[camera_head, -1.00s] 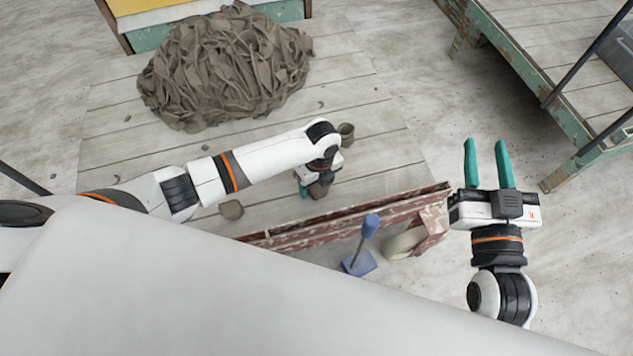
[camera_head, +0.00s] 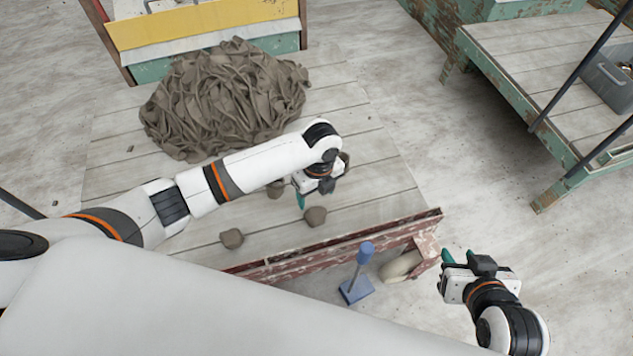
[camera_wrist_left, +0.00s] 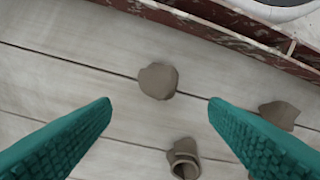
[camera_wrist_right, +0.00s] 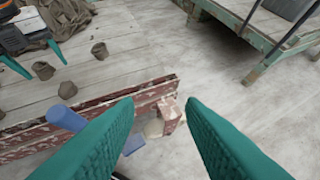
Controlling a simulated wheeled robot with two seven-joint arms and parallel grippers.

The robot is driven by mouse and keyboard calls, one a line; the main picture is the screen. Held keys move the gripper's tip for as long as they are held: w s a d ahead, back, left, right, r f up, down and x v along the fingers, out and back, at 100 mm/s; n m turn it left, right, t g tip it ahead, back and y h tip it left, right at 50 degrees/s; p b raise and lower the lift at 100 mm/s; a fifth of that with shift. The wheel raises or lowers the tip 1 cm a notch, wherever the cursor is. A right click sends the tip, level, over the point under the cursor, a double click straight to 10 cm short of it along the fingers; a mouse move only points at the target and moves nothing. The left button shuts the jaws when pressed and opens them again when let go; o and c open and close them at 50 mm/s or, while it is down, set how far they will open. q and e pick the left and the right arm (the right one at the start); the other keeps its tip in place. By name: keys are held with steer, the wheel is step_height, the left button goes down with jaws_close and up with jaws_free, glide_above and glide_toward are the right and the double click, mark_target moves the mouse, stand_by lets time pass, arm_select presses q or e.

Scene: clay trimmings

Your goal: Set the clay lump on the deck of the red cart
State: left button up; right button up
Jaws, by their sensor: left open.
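The red cart's planked deck (camera_head: 385,175) has a peeling red side board (camera_head: 300,262) along its near edge. A brown-grey clay lump (camera_head: 315,216) rests on the deck near that board. The left wrist view shows this lump (camera_wrist_left: 157,80) beyond and between the spread fingertips, untouched. My left gripper (camera_head: 303,200) is open and empty above the deck, just behind the lump; its fingers are partly hidden in the head view. My right gripper (camera_head: 455,258) hangs beyond the cart's right corner. Its fingers (camera_wrist_right: 160,105) are apart with nothing between them.
A big heap of clay trimmings (camera_head: 225,100) covers the back of the deck. Another lump (camera_head: 232,238) and a hollow clay piece (camera_wrist_left: 183,158) lie nearby. A blue-handled tool (camera_head: 357,290) stands by the red board. A green cart (camera_head: 500,90) is at right, with bare floor between.

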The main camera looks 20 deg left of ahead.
arm_select(q)
steer(key=s+d+r+n+t+h, duration=0.35)
steer(key=s+d+n, duration=0.35)
steer(key=s+n, duration=0.25)
steer(key=s+a+r+n+t+y, duration=0.1)
steer(key=s+a+r+n+t, duration=0.1)
steer(key=a+n, duration=0.4)
steer(key=s+a+r+n+t+y, duration=0.1)
steer(key=s+a+r+n+t, duration=0.1)
steer(key=s+a+r+n, duration=0.2)
steer(key=a+n, duration=0.3)
steer(key=n, duration=0.1)
steer(key=shift+r+p, duration=0.3)
arm_select(e)
steer(key=s, duration=0.1)
steer(key=s+f+g, duration=0.1)
steer(key=s+d+g, duration=0.1)
steer(key=shift+s+f+h, duration=0.15)
steer(key=shift+f+h, duration=0.15)
steer(key=shift+f, duration=0.1)
steer(key=shift+f, duration=0.1)
